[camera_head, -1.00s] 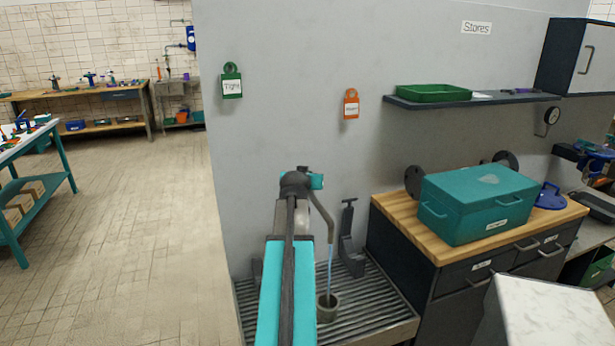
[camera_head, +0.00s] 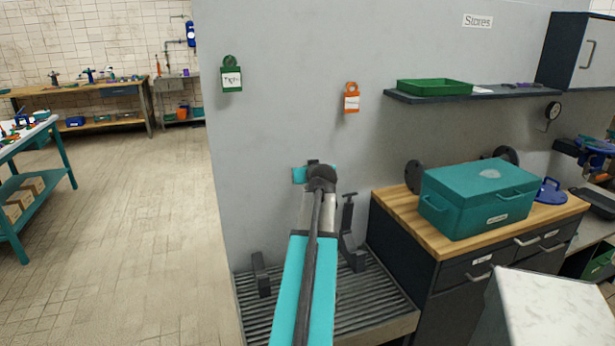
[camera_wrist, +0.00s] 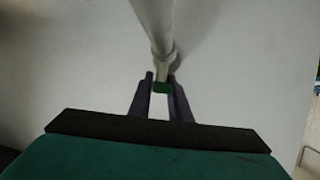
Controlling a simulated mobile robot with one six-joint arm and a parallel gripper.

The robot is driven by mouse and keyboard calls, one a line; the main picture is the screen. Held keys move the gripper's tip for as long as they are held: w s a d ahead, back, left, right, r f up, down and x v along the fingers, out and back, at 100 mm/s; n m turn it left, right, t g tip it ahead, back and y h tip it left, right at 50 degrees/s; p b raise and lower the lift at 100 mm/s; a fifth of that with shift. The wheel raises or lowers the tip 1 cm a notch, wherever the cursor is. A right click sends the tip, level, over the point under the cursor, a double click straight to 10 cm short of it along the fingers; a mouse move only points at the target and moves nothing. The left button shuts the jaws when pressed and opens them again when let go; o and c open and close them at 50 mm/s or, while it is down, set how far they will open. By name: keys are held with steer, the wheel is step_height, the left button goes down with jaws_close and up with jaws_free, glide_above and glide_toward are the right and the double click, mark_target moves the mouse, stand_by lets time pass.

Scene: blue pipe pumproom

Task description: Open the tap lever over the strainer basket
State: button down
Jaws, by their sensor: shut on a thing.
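In the wrist view, a pale tap pipe (camera_wrist: 155,25) comes down from the top and ends between my gripper's two purple fingers (camera_wrist: 161,84). A small green piece, which looks like the tap lever (camera_wrist: 161,88), sits between the fingertips, and my gripper is shut on it. The lever's angle cannot be told. In the head view my arm covers the tap, its spout and the strainer basket, so whether water runs now cannot be seen. My fingers are also hidden there, behind my wrist.
A slatted grate (camera_head: 385,305) lies below, with dark brackets left (camera_head: 261,274) and right (camera_head: 350,240). The grey wall is close behind. A wooden-topped cabinet (camera_head: 395,207) with a teal box (camera_head: 478,203) stands on the right. Open tiled floor lies to the left.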

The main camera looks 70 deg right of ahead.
steer(key=shift+f+n+t+y+b, duration=0.2)
steer(key=shift+n+t+y+b, duration=0.4)
steer(key=shift+b, duration=0.75)
steer(key=shift+a+r+n+t+b, duration=0.1)
steer(key=shift+n+t+b, duration=0.2)
steer(key=shift+n+b, duration=0.1)
steer(key=c, duration=1.6)
jaws_free()
steer(key=shift+c, duration=0.2)
steer(key=shift+s+r, duration=0.1)
steer(key=shift+r, duration=0.05)
steer(key=b+v, duration=0.1)
steer(key=v, duration=1.2)
steer(key=shift+s+a+r, duration=0.15)
steer(key=shift+s, duration=0.05)
